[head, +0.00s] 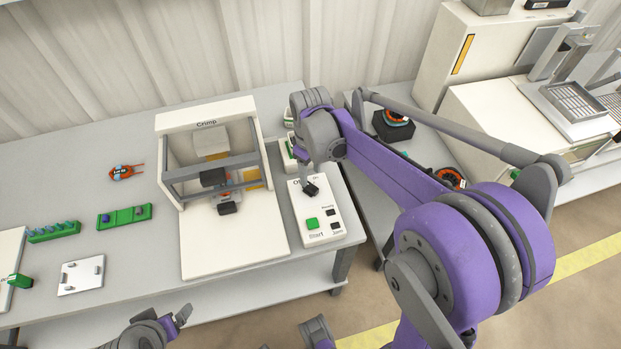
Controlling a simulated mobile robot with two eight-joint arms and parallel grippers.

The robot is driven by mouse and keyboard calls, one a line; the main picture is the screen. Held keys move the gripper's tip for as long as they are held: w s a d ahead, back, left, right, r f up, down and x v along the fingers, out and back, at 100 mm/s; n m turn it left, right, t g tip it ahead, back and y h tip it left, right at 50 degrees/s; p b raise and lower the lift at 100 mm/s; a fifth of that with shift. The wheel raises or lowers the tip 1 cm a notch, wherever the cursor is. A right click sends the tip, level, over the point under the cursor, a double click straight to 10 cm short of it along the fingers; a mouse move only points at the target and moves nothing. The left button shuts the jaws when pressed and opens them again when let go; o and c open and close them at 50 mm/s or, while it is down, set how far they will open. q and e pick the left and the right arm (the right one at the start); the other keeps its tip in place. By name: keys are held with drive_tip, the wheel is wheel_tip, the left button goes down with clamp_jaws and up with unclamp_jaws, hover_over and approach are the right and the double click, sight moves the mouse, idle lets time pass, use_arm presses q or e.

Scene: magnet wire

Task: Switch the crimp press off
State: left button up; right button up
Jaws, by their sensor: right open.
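The crimp press (228,245) is a white open-fronted machine labelled "Crimp" on the grey table. Its white control box (336,211) stands just to its right, with a green Start button (313,223) and small dark Ready and Jam squares. My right gripper (311,189) is open and points down over the upper part of the box, at a partly covered label starting with "O". It hides the switch area there, and I cannot tell whether it touches. My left gripper (180,318) is at the bottom edge, away from the press; its jaw opening is unclear.
Green holders (125,216) and a white plate (81,276) lie on the table left of the press, with an orange coil part (122,172) behind. A second table with a black-and-orange part (393,124) and white machines stands to the right. The table's left middle is mostly clear.

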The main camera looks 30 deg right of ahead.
sight(310, 187)
drive_tip(key=shift+r, duration=2.75)
drive_tip(key=s+a+r+m+t+p, duration=0.1)
drive_tip(key=s+a+m+t+p, duration=0.1)
drive_tip(key=s, duration=0.6)
drive_tip(key=s+a+r+m+t+p, duration=0.1)
drive_tip(key=s+a+m+t+p, duration=0.1)
drive_tip(key=s, duration=0.5)
drive_tip(key=shift+s+a+t+p, duration=0.4)
drive_tip(key=shift+a+t+p, duration=0.3)
drive_tip(key=shift+a+p, duration=0.6)
drive_tip(key=shift+a, duration=0.1)
